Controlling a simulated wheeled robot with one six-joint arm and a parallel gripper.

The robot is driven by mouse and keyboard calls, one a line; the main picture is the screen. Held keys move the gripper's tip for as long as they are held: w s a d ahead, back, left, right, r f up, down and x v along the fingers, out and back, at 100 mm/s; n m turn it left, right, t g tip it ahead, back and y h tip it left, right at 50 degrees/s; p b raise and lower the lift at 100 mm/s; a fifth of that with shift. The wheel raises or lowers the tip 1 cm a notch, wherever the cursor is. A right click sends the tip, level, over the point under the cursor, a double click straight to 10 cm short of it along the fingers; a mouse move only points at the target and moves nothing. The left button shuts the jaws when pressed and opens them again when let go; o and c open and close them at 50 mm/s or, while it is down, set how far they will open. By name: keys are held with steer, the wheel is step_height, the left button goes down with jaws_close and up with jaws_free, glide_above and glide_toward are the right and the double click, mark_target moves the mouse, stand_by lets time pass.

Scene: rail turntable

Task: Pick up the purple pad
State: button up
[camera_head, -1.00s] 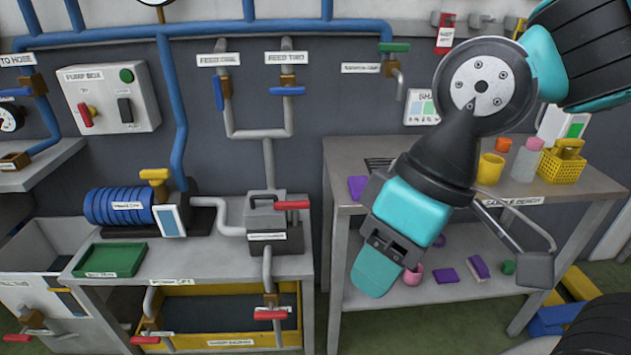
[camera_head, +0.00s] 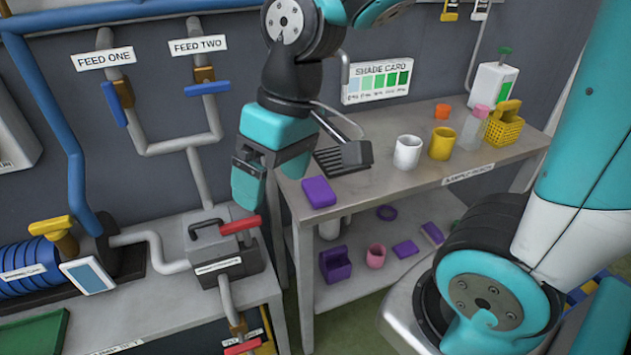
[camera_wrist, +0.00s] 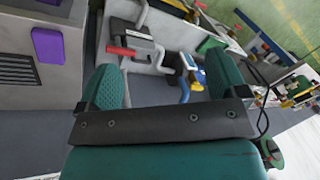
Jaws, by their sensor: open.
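A purple pad (camera_head: 318,192) lies flat on the top of the sample bench (camera_head: 375,190), near its left end. It also shows at the left of the wrist view (camera_wrist: 48,45). My gripper (camera_head: 248,188) points down, to the left of the pad in the head view and apart from it. In the wrist view my gripper (camera_wrist: 163,80) has its fingers spread with nothing between them.
A dark grate (camera_head: 342,160) lies behind the pad. A white mug (camera_head: 407,152), a yellow cup (camera_head: 442,143) and a yellow basket (camera_head: 504,130) stand farther right. A grey box with a red handle (camera_head: 238,225) stands on the left bench, below my gripper.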

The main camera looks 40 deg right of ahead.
steer(key=w+d+m+h+p, duration=0.2)
steer(key=w+d+m, duration=0.2)
steer(key=w+d, duration=0.5)
steer(key=m+h+p, duration=0.1)
steer(key=m, duration=0.2)
glide_above(319, 189)
step_height(319, 189, down, 4)
steer(key=shift+g, duration=0.3)
steer(key=f, duration=0.4)
steer(key=f+p, duration=0.1)
steer(key=f, duration=0.2)
steer(key=f+p, duration=0.1)
steer(key=f, duration=0.3)
steer(key=shift+w+d+f, duration=0.15)
steer(key=shift+w+f, duration=0.2)
steer(key=shift+s+f+p, duration=0.2)
steer(key=shift+f+p, duration=0.25)
steer(key=shift+f, duration=1)
steer(key=shift+s+f+p, duration=0.15)
steer(key=shift+f+p, duration=0.25)
steer(key=shift+f, duration=1.05)
steer(key=c, duration=1)
